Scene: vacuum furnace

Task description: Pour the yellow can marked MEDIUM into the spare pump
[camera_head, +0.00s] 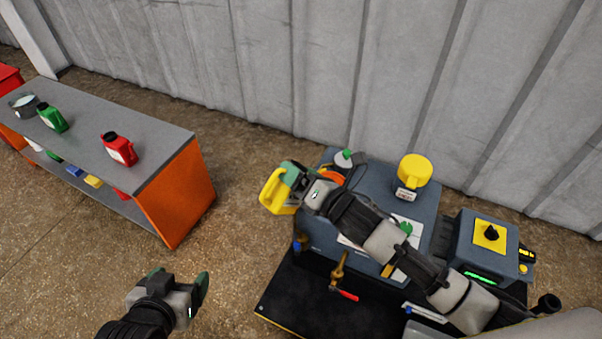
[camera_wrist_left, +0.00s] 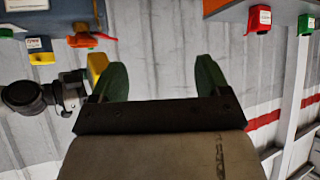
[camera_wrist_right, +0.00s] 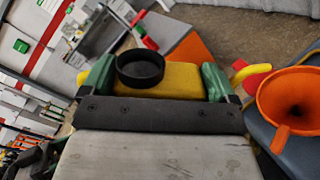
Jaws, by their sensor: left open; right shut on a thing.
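A yellow can (camera_head: 274,196) is held in my right gripper (camera_head: 290,177), just left of the blue-grey pump (camera_head: 385,192). The right wrist view shows the can (camera_wrist_right: 178,80) between both fingers, with a round black top (camera_wrist_right: 140,66) facing the camera. I cannot read its marking or tell its exact tilt. An orange funnel (camera_head: 334,177) sits at the pump's left end, partly hidden by my right arm; in the right wrist view the funnel (camera_wrist_right: 297,100) is right of the can, apart from it. My left gripper (camera_head: 178,296) is open and empty over the floor.
A bench (camera_head: 150,145) at left carries a red can (camera_head: 120,150), a green can (camera_head: 54,118) and a pot (camera_head: 25,105). A yellow cylinder (camera_head: 414,169) stands on the pump. A control box (camera_head: 487,250) stands right. Bare floor separates bench and pump.

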